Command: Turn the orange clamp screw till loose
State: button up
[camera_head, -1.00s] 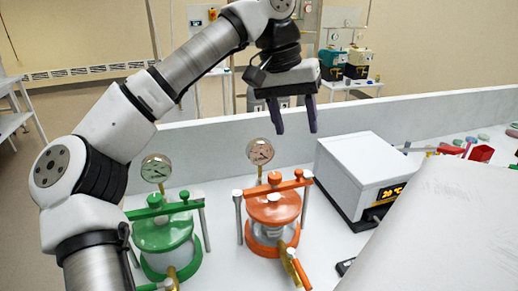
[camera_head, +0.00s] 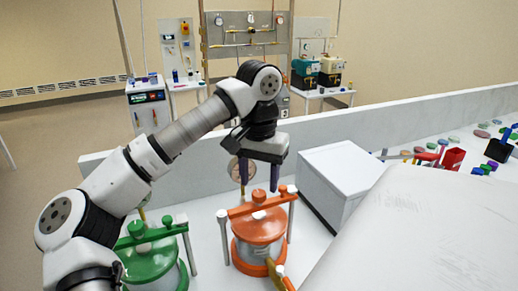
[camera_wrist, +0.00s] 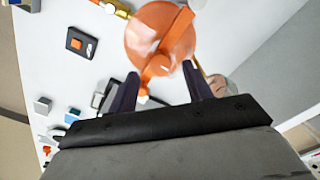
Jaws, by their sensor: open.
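The orange clamp screw (camera_head: 259,194) is a small knob on the middle of an orange clamp bar (camera_head: 240,210), over an orange-lidded vessel (camera_head: 258,228) on the bench. My gripper (camera_head: 259,184) points down, its two dark fingers apart and empty. In the head view its tips appear just above and behind the screw; the exact gap is unclear. In the wrist view the gripper (camera_wrist: 160,72) has its fingers apart, with the orange lid (camera_wrist: 145,35) and the clamp bar (camera_wrist: 182,20) beyond the tips.
A green clamped vessel (camera_head: 150,262) stands to the left, close to my arm. A white box (camera_head: 335,180) stands to the right. A round gauge (camera_head: 233,168) is partly hidden behind my gripper. A low wall (camera_head: 400,115) runs along the back of the bench.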

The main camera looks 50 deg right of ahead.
aim_at(259, 195)
jog(key=shift+f, duration=1.3)
jog(key=c, duration=1)
jog(key=shift+n, duration=0.4)
